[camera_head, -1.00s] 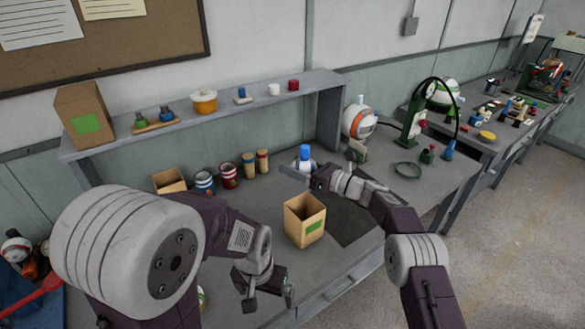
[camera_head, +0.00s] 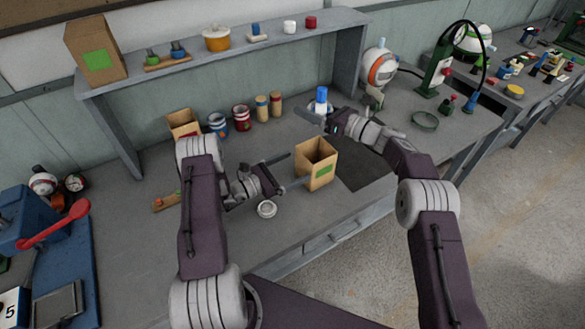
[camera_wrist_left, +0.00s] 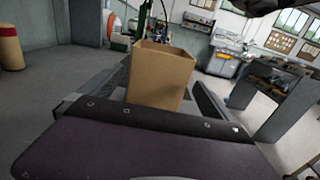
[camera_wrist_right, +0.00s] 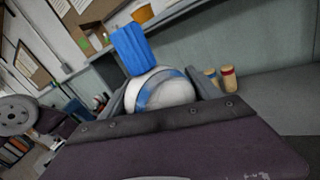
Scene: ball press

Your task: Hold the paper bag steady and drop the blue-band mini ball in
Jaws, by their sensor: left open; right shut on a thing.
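The open-topped brown paper bag (camera_head: 311,172) with a green patch stands upright on the bench. My left gripper (camera_head: 293,170) is open, with its fingers pointing at the bag's left side. In the left wrist view the bag (camera_wrist_left: 160,78) stands between the spread fingers, with a gap showing on the right. My right gripper (camera_head: 316,111) is shut on the white mini ball with a blue band (camera_wrist_right: 163,92), behind the bag. A ribbed blue piece (camera_wrist_right: 132,48) stands up at the ball. I cannot tell whether the ball is clear of the bench.
A small white ring-shaped item (camera_head: 267,209) lies before my left gripper. A shelf (camera_head: 200,70) runs above. A blue press with a red lever (camera_head: 55,225) is at left.

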